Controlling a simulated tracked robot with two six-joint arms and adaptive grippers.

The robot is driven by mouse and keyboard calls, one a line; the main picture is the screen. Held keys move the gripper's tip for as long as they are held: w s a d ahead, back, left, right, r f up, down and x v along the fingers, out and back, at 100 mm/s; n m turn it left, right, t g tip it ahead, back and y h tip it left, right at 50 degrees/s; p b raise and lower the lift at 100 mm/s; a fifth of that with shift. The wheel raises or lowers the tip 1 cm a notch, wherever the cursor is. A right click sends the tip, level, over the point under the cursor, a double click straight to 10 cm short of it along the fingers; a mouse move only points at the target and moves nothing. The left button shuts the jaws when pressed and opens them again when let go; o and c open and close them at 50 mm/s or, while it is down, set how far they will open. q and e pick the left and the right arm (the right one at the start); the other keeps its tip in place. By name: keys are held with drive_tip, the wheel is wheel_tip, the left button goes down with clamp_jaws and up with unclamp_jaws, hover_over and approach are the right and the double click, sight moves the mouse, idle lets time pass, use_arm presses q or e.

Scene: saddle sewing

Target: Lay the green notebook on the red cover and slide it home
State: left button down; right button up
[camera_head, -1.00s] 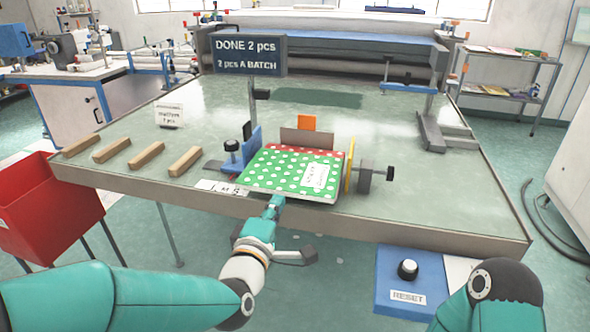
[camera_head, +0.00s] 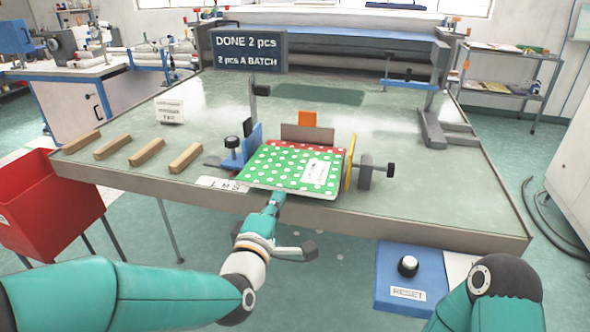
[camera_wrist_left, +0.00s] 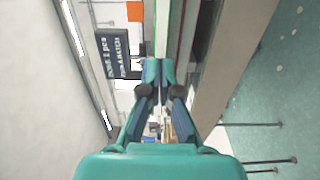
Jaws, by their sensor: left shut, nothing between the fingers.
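The green notebook (camera_head: 275,169) with white dots and a pale label lies flat near the table's front edge. The red cover (camera_head: 331,149) shows as a dotted strip behind and beneath it; the rest is hidden. My left gripper (camera_head: 279,197) is shut and empty, its tips at the notebook's front edge; I cannot tell whether they touch. In the left wrist view the shut fingertips (camera_wrist_left: 160,70) point at a thin pale and green edge. My right gripper is out of view; only part of that arm shows.
A blue stop with a black knob (camera_head: 233,149) stands left of the notebook, a grey backstop (camera_head: 307,134) behind and a yellow disc (camera_head: 350,163) right. Several wooden bars (camera_head: 147,152) lie left. A blue RESET box (camera_head: 409,279) is at front right.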

sight(287, 178)
use_arm(q)
drive_tip(key=shift+b+x, duration=0.55)
drive_tip(key=shift+x, duration=1.8)
drive_tip(key=shift+x, duration=1.5)
drive_tip(key=shift+b+v, duration=0.75)
drive_tip(key=shift+b, duration=0.3)
drive_tip(key=b+v, duration=0.3)
drive_tip(key=v, duration=0.1)
drive_tip(key=shift+s, duration=0.2)
drive_tip(key=shift+s+a, duration=0.1)
